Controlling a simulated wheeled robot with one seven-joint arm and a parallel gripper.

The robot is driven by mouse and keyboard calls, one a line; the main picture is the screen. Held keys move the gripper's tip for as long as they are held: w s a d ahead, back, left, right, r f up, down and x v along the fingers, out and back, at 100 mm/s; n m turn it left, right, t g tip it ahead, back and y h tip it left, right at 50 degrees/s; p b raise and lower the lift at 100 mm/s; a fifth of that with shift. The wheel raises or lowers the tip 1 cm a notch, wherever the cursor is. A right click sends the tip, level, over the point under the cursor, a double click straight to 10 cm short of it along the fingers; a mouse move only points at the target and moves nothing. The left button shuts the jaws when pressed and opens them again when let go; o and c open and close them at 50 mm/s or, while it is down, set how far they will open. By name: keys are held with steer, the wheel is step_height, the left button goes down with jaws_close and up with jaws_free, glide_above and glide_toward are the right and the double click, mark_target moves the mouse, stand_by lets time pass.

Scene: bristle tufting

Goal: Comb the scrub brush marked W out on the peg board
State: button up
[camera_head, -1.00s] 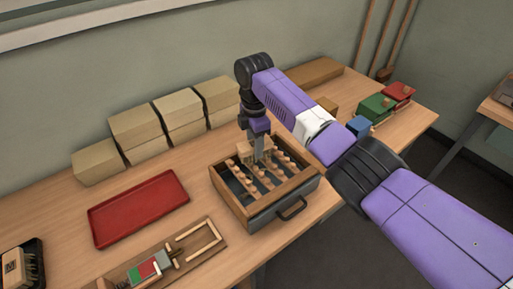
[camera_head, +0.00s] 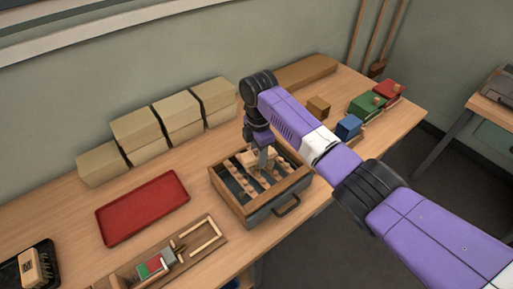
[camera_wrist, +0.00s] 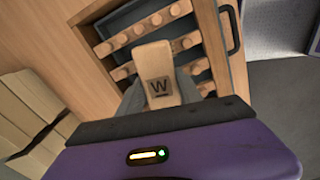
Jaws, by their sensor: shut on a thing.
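The scrub brush marked W (camera_wrist: 158,70) is a pale wooden block with a dark W on its top. My gripper (camera_head: 265,158) is shut on it and points down over the peg board. The brush (camera_head: 257,160) also shows in the head view, low among the pegs. The peg board (camera_head: 243,209) is a wooden-framed tray with rows of round pegs on slats and a dark handle in front. In the wrist view the peg board (camera_wrist: 103,75) lies around and under the brush. The bristles are hidden, so I cannot tell whether they touch the pegs.
A red tray (camera_head: 143,208) lies left of the board. Another brush (camera_head: 30,268) stands in a black tray at far left. A wooden fixture (camera_head: 205,240) with red and green patches is in front. Tan boxes (camera_head: 136,128) line the wall. Blue (camera_head: 348,127), green and red blocks stand right.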

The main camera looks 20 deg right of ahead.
steer(key=shift+s, duration=0.1)
steer(key=shift+s+d+r+p, duration=0.1)
steer(key=shift+s+d+p, duration=0.15)
steer(key=shift+s+p, duration=0.75)
steer(key=shift+w+f+b, duration=0.25)
steer(key=shift+f+b, duration=0.1)
steer(key=shift+f, duration=0.1)
steer(key=shift+w+a+r+b, duration=0.1)
steer(key=shift+w+a+b, duration=0.05)
steer(key=shift+w+b, duration=0.3)
steer(key=shift+w+a+r+b, duration=0.1)
steer(key=shift+w+b, duration=0.25)
steer(key=shift+b, duration=0.05)
steer(key=shift+w+a+f+b, duration=0.1)
steer(key=shift+w+a+b, duration=0.1)
steer(key=shift+w+b, duration=0.6)
step_height(320, 180, up, 7)
steer(key=w+p, duration=0.1)
steer(key=w, duration=0.1)
steer(key=shift+a+f+p, duration=0.2)
steer(key=shift+a+p, duration=0.1)
steer(key=shift+a, duration=0.1)
